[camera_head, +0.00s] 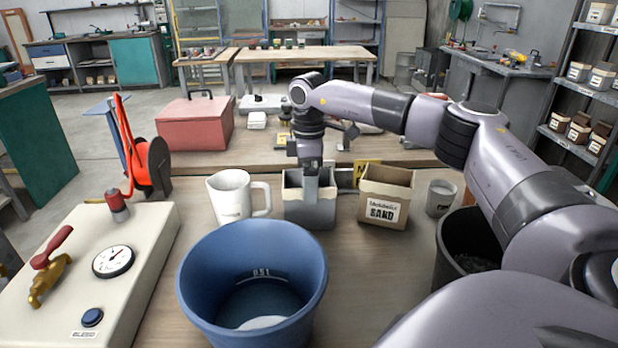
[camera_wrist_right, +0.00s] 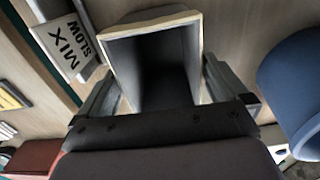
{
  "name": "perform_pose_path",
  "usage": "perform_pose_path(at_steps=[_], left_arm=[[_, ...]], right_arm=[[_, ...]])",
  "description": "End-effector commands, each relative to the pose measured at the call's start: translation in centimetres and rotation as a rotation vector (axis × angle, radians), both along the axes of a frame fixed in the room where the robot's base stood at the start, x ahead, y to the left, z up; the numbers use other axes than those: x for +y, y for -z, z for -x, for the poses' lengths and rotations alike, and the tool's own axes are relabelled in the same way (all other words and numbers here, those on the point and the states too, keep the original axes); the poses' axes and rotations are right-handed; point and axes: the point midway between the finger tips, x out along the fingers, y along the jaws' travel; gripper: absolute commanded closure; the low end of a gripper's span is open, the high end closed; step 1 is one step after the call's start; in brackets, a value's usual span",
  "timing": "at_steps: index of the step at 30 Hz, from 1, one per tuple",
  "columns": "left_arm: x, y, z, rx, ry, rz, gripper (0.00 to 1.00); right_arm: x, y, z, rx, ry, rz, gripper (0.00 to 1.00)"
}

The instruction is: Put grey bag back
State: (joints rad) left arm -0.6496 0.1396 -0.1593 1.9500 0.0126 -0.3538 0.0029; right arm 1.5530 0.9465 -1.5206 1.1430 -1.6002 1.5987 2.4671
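The grey bag (camera_head: 322,214) stands upright and open-topped on the table between a white mug and a sand bag. My right gripper (camera_head: 311,185) reaches down over it, with one finger in front of its near face. In the right wrist view the bag (camera_wrist_right: 152,14) shows a pale rim and a dark inside. My right gripper's fingers (camera_wrist_right: 163,90) lie close along two opposite sides of the bag. I cannot tell whether they press on it. My left gripper is in neither view.
A white mug (camera_head: 230,196) is close on the left, a brown sand bag (camera_head: 386,197) close on the right. A blue bucket (camera_head: 252,275) stands in front. A dark bin (camera_head: 466,243) and a small grey cup (camera_head: 440,197) are at right. A MIX SLOW sign (camera_wrist_right: 66,42) is beside the bag.

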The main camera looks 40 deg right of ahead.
Motion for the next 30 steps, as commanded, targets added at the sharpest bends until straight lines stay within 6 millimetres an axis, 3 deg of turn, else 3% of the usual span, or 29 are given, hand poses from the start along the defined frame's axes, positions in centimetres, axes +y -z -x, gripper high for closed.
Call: perform_pose_path(at_steps=[5, 15, 21, 30], left_arm=[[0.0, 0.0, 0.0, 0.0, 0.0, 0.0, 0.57], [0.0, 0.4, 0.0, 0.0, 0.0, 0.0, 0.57], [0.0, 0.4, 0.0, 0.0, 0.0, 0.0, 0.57], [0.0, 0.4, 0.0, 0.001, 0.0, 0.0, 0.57]], right_arm=[[0.0, -1.2, -0.1, -0.003, 0.0, 0.0, 0.0], [0.1, -8.2, -0.1, -0.005, 0.0, -0.001, 0.0], [0.1, -11.3, -0.1, -0.001, 0.0, 0.0, 0.0], [0.1, -12.4, 0.0, 0.001, 0.0, 0.001, 0.0]])
